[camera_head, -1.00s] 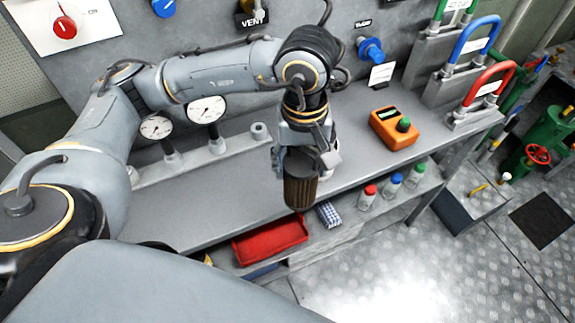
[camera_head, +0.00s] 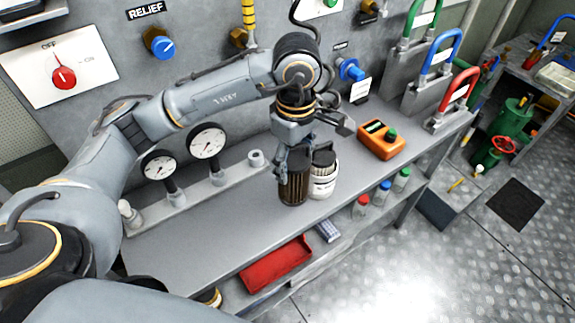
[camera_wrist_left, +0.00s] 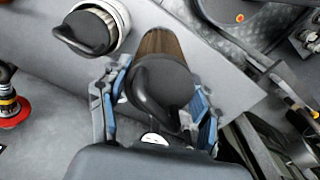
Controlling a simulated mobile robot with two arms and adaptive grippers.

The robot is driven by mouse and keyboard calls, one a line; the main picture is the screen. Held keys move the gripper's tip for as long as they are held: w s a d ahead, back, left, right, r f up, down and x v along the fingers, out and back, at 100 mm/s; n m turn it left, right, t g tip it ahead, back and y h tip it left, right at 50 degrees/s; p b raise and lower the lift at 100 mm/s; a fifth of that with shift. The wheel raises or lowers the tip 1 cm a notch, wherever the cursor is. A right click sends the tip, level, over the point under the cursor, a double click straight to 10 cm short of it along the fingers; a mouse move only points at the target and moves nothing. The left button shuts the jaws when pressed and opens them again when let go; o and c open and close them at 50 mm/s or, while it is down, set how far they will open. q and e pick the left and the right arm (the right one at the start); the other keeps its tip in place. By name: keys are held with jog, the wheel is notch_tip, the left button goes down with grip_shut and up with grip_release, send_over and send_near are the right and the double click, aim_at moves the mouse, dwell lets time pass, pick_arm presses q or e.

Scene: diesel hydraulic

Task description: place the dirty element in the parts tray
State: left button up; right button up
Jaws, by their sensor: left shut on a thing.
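The dirty element (camera_head: 293,187), a brown pleated cylinder with a dark cap and handle, hangs upright in my left gripper (camera_head: 298,148), which is shut on it. In the left wrist view the gripper's fingers flank the cap of the dirty element (camera_wrist_left: 163,78). In the head view its lower end overlaps the bench top near the front edge; I cannot tell whether it touches. The parts tray appears to be the red tray (camera_head: 274,266) on the shelf below the bench, to the lower left of the element. My right gripper is not in view.
An orange device (camera_head: 381,140) is farther right on the bench (camera_head: 220,222). Gauges (camera_head: 206,142) stand behind. Small bottles (camera_head: 382,192) and a blue-white box (camera_head: 328,230) share the lower shelf.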

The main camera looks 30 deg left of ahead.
pick_arm(q)
jog(key=w+a+f+p, duration=0.3)
jog(key=w+a+f, duration=0.1)
jog(key=f, duration=0.5)
jog(key=shift+f, duration=0.15)
jog(key=shift+w, duration=0.1)
jog(key=shift+f+b, duration=0.2)
jog(key=shift+b, duration=0.15)
jog(key=o, duration=1.7)
jog(key=shift+o, duration=0.5)
jog(key=shift+r, duration=0.2)
